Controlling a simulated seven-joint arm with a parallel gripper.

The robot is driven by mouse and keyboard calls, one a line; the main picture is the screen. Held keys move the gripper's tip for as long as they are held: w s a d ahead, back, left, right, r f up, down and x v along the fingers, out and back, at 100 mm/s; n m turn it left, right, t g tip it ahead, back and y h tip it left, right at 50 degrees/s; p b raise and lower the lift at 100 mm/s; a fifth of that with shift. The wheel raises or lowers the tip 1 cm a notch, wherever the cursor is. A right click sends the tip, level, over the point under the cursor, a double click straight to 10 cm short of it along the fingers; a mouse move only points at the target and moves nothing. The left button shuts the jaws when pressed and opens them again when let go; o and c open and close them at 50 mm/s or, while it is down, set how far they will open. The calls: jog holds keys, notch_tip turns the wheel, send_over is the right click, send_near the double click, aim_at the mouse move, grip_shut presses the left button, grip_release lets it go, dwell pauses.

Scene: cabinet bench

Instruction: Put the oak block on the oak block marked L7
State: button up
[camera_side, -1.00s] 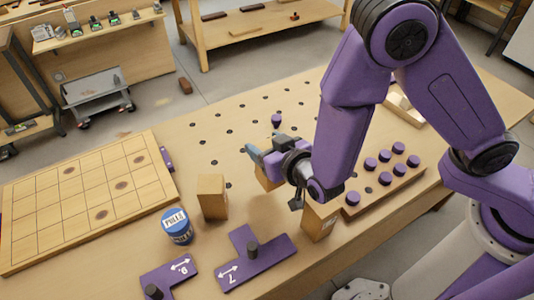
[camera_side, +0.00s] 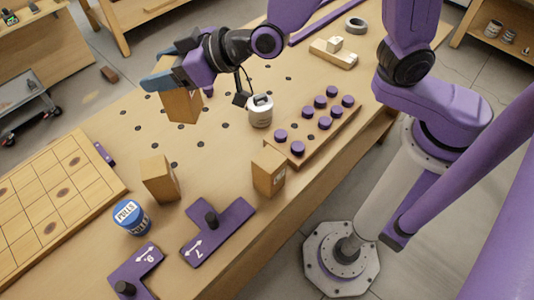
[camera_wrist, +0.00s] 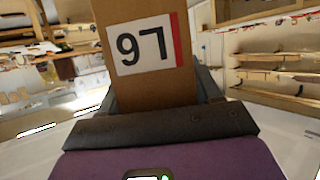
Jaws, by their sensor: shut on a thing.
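My gripper (camera_side: 168,78) is shut on an oak block (camera_side: 183,106), held upright above the pegboard part of the bench. In the wrist view the held block (camera_wrist: 150,84) fills the middle, with a white, red-edged label that looks like an upside-down "L6". Two other oak blocks stand upright on the bench. One oak block (camera_side: 160,180) is at the left, beside the blue tin; no label shows on it. The other oak block (camera_side: 268,171) is at the front edge of the peg rail, with a small pale mark on its right face that I cannot read. Both stand apart from my gripper.
A metal canister (camera_side: 260,111) stands behind the peg rail (camera_side: 320,128) with several purple knobs. A blue tin (camera_side: 131,218) and purple plates (camera_side: 218,230) with black knobs lie at the front. A gridded wooden board (camera_side: 60,200) is at the left. Bare bench lies between them.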

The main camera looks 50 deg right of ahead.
jog(key=s+r+n+g+y, duration=0.1)
jog(key=r, duration=0.1)
jog(key=s+r+n+g+y, duration=0.1)
jog(key=s+r+n, duration=0.1)
jog(key=s+r+n+g+y, duration=0.1)
jog(key=shift+s+d+r+n+g+y, duration=0.3)
jog(key=shift+s+d+r+g+y, duration=0.05)
jog(key=shift+d+r+g+y, duration=0.05)
jog(key=s+d+n+g+y, duration=0.1)
jog(key=s+d+n+g, duration=0.6)
jog(key=s, duration=0.4)
jog(key=s+d+n+g, duration=0.45)
jog(key=s+d, duration=0.45)
jog(key=s, duration=0.3)
jog(key=w+a+f, duration=0.9)
jog(key=a+f, duration=0.1)
jog(key=f, duration=0.3)
jog(key=shift+w+a+f+g, duration=0.15)
jog(key=shift+w+a+g, duration=0.05)
jog(key=shift+w+g, duration=0.2)
jog(key=shift+f+m, duration=0.1)
jog(key=shift+m, duration=0.15)
